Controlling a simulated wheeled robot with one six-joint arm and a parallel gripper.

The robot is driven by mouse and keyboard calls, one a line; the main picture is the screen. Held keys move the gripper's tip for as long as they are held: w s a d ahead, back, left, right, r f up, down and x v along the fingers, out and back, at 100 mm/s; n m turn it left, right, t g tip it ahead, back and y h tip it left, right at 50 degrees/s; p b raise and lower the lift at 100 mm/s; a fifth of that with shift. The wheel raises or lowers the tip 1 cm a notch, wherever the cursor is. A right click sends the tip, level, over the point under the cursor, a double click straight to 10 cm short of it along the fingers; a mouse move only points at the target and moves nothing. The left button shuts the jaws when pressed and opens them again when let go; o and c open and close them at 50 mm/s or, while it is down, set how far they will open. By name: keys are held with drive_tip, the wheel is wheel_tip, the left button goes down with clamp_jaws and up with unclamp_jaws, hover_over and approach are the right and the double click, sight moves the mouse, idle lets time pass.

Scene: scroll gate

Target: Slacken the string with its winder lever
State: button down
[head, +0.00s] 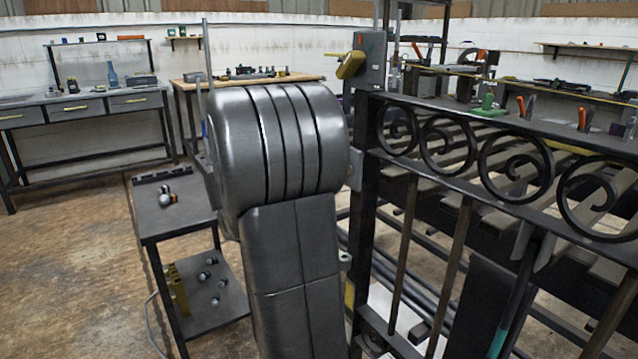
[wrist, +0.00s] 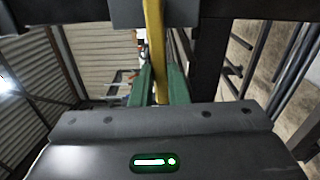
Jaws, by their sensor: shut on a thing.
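In the wrist view, my gripper (wrist: 160,80) has its green fingers shut on a yellow bar-shaped lever (wrist: 154,35). The lever runs up between the fingers to a grey block (wrist: 140,13) at the top edge. In the head view my own arm hides the gripper and the held part. A small yellow piece (head: 349,298) shows beside the gate post, just right of my arm; I cannot tell if it is the same lever. Another yellow handle (head: 350,65) sits on a grey box (head: 371,58) atop the post. I cannot make out the string.
The dark scroll gate (head: 462,150) fills the right side, close to my arm. A low trolley (head: 172,212) with small parts stands left. A workbench (head: 85,105) and a wooden-topped table (head: 245,80) stand along the back wall. The floor at far left is clear.

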drive_tip(key=shift+r+m+b, duration=0.15)
drive_tip(key=shift+m+b, duration=0.15)
drive_tip(key=shift+m, duration=0.1)
drive_tip(key=shift+r, duration=0.1)
drive_tip(key=c, duration=1.4)
unclamp_jaws()
drive_tip(key=p+v, duration=0.2)
drive_tip(key=v, duration=1.1)
drive_tip(key=shift+s+a, duration=0.25)
drive_tip(key=shift+a, duration=0.1)
drive_tip(key=shift+d, duration=0.1)
